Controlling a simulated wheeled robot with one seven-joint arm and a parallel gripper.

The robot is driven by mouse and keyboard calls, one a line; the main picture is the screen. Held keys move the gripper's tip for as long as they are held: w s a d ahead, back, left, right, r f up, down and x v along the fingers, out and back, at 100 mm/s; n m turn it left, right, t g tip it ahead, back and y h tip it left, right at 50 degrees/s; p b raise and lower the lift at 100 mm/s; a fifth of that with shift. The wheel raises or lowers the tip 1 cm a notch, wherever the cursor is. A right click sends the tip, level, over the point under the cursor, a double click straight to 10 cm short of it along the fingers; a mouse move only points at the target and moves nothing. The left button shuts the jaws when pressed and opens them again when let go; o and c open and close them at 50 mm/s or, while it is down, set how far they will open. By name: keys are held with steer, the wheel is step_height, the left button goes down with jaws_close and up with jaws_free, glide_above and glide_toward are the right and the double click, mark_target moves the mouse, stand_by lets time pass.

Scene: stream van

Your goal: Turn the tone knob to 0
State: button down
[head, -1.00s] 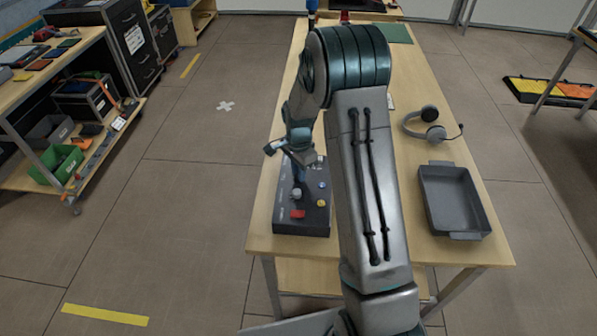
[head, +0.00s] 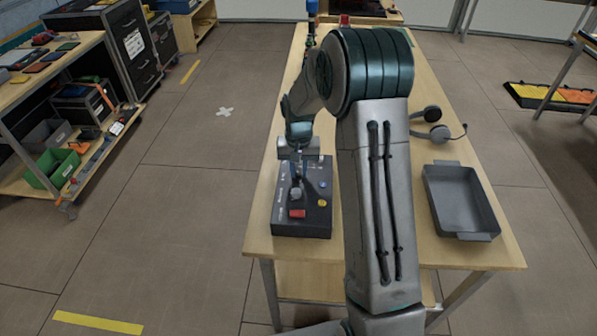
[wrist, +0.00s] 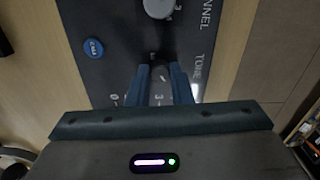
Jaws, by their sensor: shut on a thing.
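The dark control box (head: 283,222) lies near the front left of the table. My gripper (wrist: 160,85) is over its far part, with its two fingers straddling the dark tone knob (wrist: 160,74) beside the "TONE" lettering. The jaws are shut on that knob, which the fingers largely cover. Scale marks "0" and "3" show near the fingers; I cannot read the knob's setting. In the head view my gripper (head: 297,172) points down at the box, and the tone knob cannot be made out there.
A grey channel knob (wrist: 158,6) and a blue call button (wrist: 93,47) sit close to my fingers. The box also has a red button (head: 297,213) and a yellow one (head: 322,202). A grey tray (head: 460,205) and a headset (head: 435,130) lie to the right.

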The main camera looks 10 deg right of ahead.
mark_target(298, 173)
steer(key=n, duration=0.5)
steer(key=shift+n+b, duration=0.3)
steer(key=shift+b, duration=0.1)
steer(key=n, duration=0.5)
steer(key=shift+w, duration=0.1)
steer(key=shift+r, duration=0.1)
steer(key=c, duration=1.3)
jaws_free()
step_height(298, 173, up, 14)
steer(key=shift+b, duration=0.3)
